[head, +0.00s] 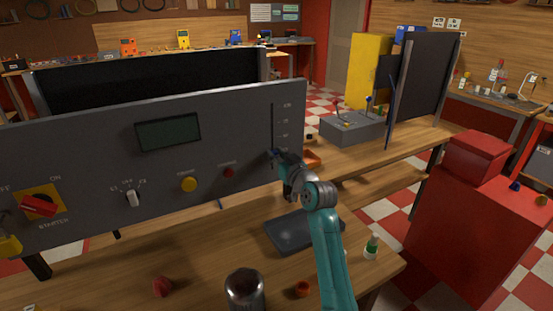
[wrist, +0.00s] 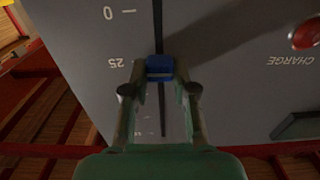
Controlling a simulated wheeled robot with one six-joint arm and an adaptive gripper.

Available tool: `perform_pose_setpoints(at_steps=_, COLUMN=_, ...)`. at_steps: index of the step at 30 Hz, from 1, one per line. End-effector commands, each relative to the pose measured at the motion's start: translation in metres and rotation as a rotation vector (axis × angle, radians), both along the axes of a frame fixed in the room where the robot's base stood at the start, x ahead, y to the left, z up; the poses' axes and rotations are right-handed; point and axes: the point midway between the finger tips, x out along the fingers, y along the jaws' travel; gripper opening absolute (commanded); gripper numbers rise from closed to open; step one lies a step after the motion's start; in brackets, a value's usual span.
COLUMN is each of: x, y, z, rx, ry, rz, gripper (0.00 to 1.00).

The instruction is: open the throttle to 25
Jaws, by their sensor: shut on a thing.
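The grey control panel (head: 90,130) carries a vertical throttle slot (head: 272,125) near its right edge. The blue throttle knob (wrist: 160,68) sits in this slot, and a bit of it shows in the head view (head: 274,153). My gripper (head: 279,158) is shut on the knob, with one finger on each side of it in the wrist view (wrist: 160,75). In that upside-down view the knob is about level with the 25 label (wrist: 117,62), below the 0 mark (wrist: 119,13). The left finger partly hides the tick at 25.
The panel also has a yellow button (head: 188,184), a red button (head: 229,172) and a red starter switch (head: 38,205). A dark tray (head: 304,234) and a green-and-white bottle (head: 372,246) are on the bench below my arm. A red cabinet (head: 475,220) stands right.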

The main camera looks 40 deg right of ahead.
Motion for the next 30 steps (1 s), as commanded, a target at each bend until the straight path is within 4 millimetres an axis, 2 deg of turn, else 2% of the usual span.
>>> perform_pose_setpoints(at_steps=1, x=0.000, y=0.000, z=-0.001, rx=0.001, ry=0.003, rz=0.001, gripper=0.00)
perform_pose_setpoints(at_steps=2, x=0.000, y=0.000, z=-0.001, rx=0.001, ry=0.003, rz=0.001, gripper=0.34)
perform_pose_setpoints(at_steps=4, x=0.000, y=0.000, z=-0.001, rx=0.001, ry=0.003, rz=0.001, gripper=0.52)
perform_pose_setpoints(at_steps=13, x=0.000, y=0.000, z=-0.001, rx=0.000, ry=0.002, rz=0.000, gripper=0.52)
perform_pose_setpoints(at_steps=17, x=-0.007, y=0.001, z=-0.001, rx=0.000, ry=0.002, rz=0.000, gripper=0.52)
perform_pose_setpoints(at_steps=20, x=-0.021, y=0.003, z=-0.002, rx=0.000, ry=0.002, rz=-0.001, gripper=0.52)
perform_pose_setpoints(at_steps=30, x=-0.085, y=0.016, z=-0.002, rx=0.000, ry=0.002, rz=-0.001, gripper=0.52)
